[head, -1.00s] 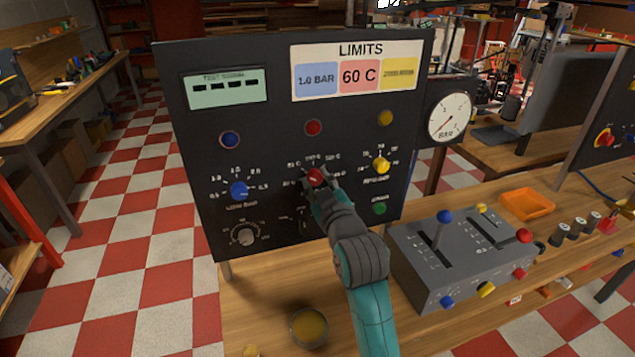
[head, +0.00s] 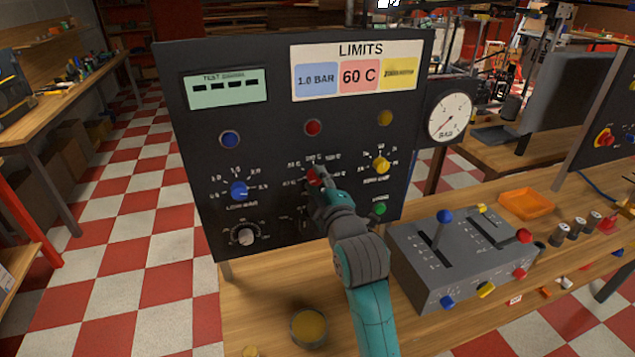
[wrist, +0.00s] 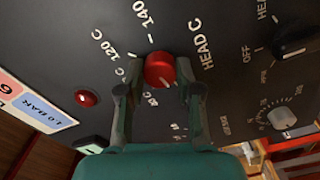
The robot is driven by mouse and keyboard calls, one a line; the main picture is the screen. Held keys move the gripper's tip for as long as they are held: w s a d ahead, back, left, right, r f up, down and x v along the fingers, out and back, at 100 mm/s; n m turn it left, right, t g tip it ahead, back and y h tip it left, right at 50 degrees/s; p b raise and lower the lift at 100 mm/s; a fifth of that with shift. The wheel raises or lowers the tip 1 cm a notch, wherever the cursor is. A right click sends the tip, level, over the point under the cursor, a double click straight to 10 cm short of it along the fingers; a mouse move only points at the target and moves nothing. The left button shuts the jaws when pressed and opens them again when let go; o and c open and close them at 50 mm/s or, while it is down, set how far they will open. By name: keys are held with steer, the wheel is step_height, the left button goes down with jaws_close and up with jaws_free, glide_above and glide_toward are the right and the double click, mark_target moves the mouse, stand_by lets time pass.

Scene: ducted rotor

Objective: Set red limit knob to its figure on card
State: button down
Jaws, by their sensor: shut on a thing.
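The red limit knob (head: 314,177) is on the black panel, under the red lamp (head: 313,128). My gripper (head: 316,182) is shut on it from the front and hides part of its scale. In the wrist view the red knob (wrist: 159,70) sits between the two fingers, with labels 80 C, 120 C and 140 and the words HEAD C around it. Its exact pointer setting is hard to read. The LIMITS card (head: 360,52) at the panel's top shows 60 C on its red field (head: 359,76), 1.0 BAR on blue, and a blurred yellow figure.
A blue knob (head: 239,190) and a yellow knob (head: 381,165) flank the red one. A white-faced knob (head: 245,236) is lower left and a green button (head: 379,208) lower right. A grey lever box (head: 460,258) stands right of my arm. A yellow-topped pot (head: 309,327) is in front.

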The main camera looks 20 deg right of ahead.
steer(key=shift+f, duration=0.15)
stand_by(0.3)
steer(key=c, duration=0.8)
jaws_free()
steer(key=shift+o, duration=0.2)
steer(key=shift+s, duration=0.1)
steer(key=s, duration=1.1)
steer(key=shift+s, duration=0.4)
